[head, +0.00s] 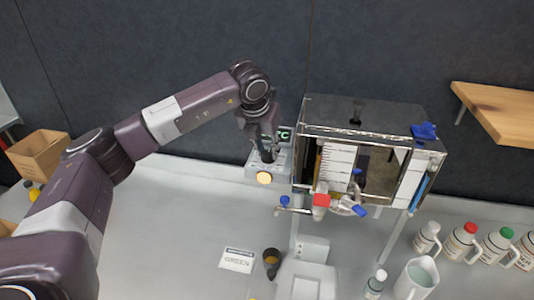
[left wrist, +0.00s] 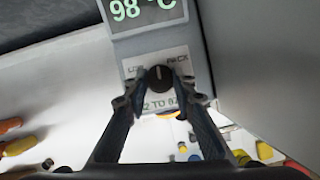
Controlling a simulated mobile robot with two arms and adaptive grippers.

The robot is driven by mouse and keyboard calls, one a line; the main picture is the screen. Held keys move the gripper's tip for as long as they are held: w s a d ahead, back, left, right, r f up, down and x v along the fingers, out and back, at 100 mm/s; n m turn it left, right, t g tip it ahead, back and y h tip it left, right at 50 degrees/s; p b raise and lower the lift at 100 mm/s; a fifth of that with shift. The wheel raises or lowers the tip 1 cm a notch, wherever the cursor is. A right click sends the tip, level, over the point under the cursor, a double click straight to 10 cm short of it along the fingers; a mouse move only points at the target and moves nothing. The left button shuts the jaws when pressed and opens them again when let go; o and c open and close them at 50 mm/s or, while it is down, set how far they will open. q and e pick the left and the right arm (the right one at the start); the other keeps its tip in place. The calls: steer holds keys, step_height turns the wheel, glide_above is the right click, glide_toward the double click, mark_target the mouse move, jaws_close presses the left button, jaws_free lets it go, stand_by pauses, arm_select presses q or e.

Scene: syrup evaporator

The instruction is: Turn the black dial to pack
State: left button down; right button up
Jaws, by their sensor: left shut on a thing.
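The black dial (left wrist: 160,77) is on the front of a grey control box (left wrist: 195,50) below a green display (left wrist: 140,8) reading 98 °C. The label PACK is at the dial's upper right, and a partly hidden label starting with L is at its upper left. The dial's pale mark points about straight up, between the two labels. My left gripper (left wrist: 158,92) has its fingertips on both sides of the dial, shut on it. In the head view my left gripper (head: 267,150) reaches down to the control box (head: 253,172). My right gripper is not in view.
A metal evaporator tank (head: 375,117) with valves stands right beside the box. A round yellow light (head: 264,178) sits below the dial. A GREEN card (head: 237,260), a small dark cup (head: 271,258) and several bottles (head: 463,240) are on the counter.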

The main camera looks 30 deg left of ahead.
arm_select(q)
steer(key=shift+r, duration=0.1)
stand_by(0.4)
steer(key=c, duration=1.6)
jaws_free()
steer(key=v, duration=1.2)
steer(key=shift+w+d, duration=0.1)
